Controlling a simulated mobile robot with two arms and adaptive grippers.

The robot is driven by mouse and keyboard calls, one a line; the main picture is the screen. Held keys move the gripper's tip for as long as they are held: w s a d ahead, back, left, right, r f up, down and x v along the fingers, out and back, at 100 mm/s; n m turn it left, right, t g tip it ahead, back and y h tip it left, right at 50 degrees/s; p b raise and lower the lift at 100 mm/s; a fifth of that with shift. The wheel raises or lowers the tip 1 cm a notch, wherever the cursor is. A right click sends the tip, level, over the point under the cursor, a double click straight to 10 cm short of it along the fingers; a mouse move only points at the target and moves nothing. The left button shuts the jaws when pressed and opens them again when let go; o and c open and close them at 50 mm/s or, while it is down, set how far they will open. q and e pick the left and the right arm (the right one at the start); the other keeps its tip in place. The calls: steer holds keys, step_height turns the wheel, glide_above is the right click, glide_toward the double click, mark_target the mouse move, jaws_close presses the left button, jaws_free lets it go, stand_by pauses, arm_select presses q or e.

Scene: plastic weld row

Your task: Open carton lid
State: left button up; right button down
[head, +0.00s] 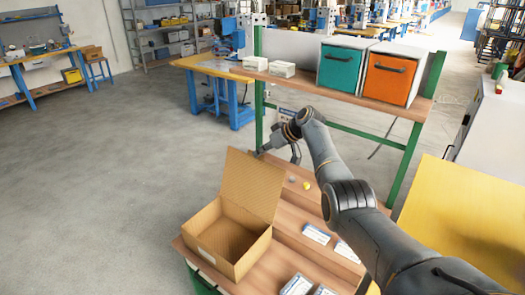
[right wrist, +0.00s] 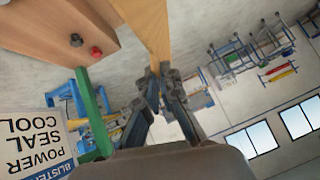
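The open cardboard carton (head: 218,238) stands on the wooden bench at lower centre in the head view. Its lid (head: 252,183) stands up, roughly vertical, at the carton's back side. My right gripper (head: 268,151) is at the top edge of the lid, partly behind it. In the right wrist view, the fingertips of my right gripper (right wrist: 159,76) close on the end of a tan strip, which looks like the lid (right wrist: 148,25) seen edge-on. My left gripper is not in view.
Small white boxes (head: 317,233) lie on the bench right of the carton. A yellow button (head: 306,185) sits on the bench behind them. A teal bin (head: 340,68) and an orange bin (head: 391,75) stand on the shelf above. Open floor (head: 110,170) lies left.

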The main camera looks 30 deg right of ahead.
steer(key=shift+d+f, duration=0.15)
steer(key=shift+f, duration=0.05)
steer(key=shift+s, duration=0.1)
steer(key=c, duration=1.7)
jaws_free()
steer(key=shift+o, duration=0.7)
steer(key=shift+r, duration=0.15)
steer(key=s+d+r, duration=0.1)
steer(key=s+d, duration=0.7)
steer(key=s, duration=0.3)
steer(key=shift+s+r, duration=0.3)
steer(key=shift+r, duration=0.1)
